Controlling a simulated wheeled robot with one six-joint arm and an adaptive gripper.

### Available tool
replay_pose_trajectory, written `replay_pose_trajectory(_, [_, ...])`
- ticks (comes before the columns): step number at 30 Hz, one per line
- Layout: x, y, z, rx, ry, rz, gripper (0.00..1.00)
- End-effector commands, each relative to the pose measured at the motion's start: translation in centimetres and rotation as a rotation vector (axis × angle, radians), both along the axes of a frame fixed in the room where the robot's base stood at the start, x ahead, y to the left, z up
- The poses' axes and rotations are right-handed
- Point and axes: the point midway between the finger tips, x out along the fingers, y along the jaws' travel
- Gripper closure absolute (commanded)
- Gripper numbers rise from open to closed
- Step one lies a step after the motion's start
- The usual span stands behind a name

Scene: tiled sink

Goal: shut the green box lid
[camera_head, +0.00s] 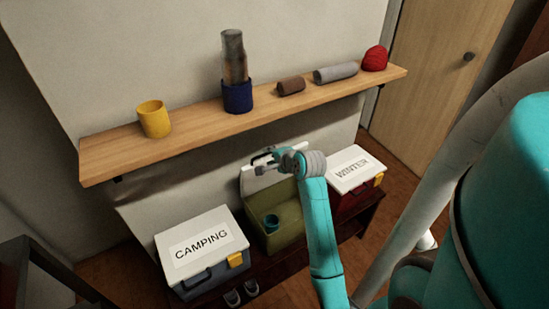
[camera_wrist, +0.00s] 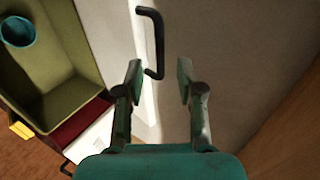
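The green box (camera_head: 288,211) stands open between two shut boxes. Its white lid (camera_head: 250,182) is raised, tilted up towards the wall. My gripper (camera_head: 262,158) is at the lid's upper edge. In the wrist view my gripper (camera_wrist: 160,72) is open, with the lid's black handle (camera_wrist: 154,22) reaching between its spread fingers; I see no clear grip on it. The green box's inside (camera_wrist: 62,65) shows at the left of that view. A teal cup (camera_head: 271,222) is inside the box; it also shows in the wrist view (camera_wrist: 18,31).
The CAMPING box (camera_head: 207,275) stands left and the WINTER box (camera_head: 352,196) right, both shut. A wooden shelf (camera_head: 200,127) above holds a yellow cup (camera_head: 154,121), a blue holder (camera_head: 237,98), a brown piece, a grey roll and a red ball.

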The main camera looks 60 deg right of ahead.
Motion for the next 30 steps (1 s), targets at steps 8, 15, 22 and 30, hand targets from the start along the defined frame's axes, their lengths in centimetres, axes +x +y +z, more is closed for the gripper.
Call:
replay_pose_trajectory(8, [2.1,-1.3,-1.5,0.000,0.000,0.001,0.62])
replay_pose_trajectory(15, [3.7,-2.3,-2.7,-0.001,0.000,0.001,0.62])
replay_pose_trajectory(22, [4.5,-2.8,-3.3,-0.001,0.002,0.000,0.62])
replay_pose_trajectory(30, [4.7,-2.9,-3.5,0.000,0.001,0.001,0.62])
